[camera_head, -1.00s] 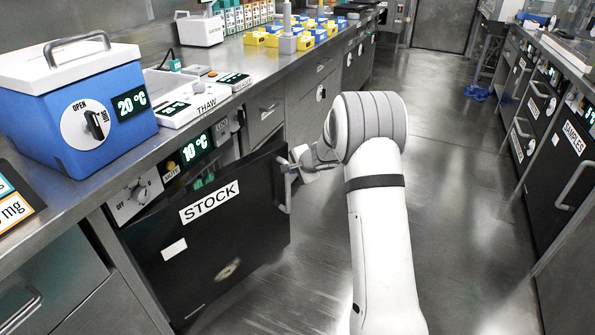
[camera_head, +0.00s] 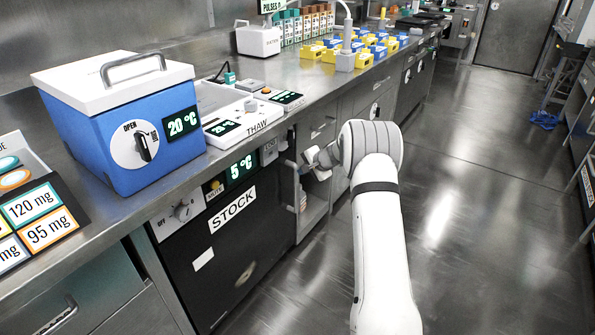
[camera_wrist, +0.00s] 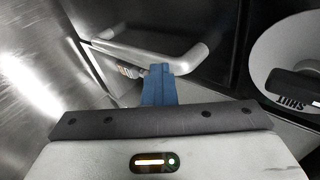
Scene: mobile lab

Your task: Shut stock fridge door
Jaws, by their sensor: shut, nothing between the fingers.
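The black stock fridge door (camera_head: 225,255), labelled STOCK, stands under the counter at left in the head view. It looks flush, or nearly so, with the control panel (camera_head: 183,211) above it, whose display reads 5 °C. My gripper (camera_head: 318,158) is by the door's right edge, near its upright handle (camera_head: 297,188). In the wrist view my blue fingertips (camera_wrist: 159,84) are together and empty. They overlap a grey handle bar (camera_wrist: 150,50) in the picture; I cannot tell whether they touch it.
A blue box with a white lid (camera_head: 125,125) stands on the counter (camera_head: 200,175), beside the thaw unit (camera_head: 235,112).

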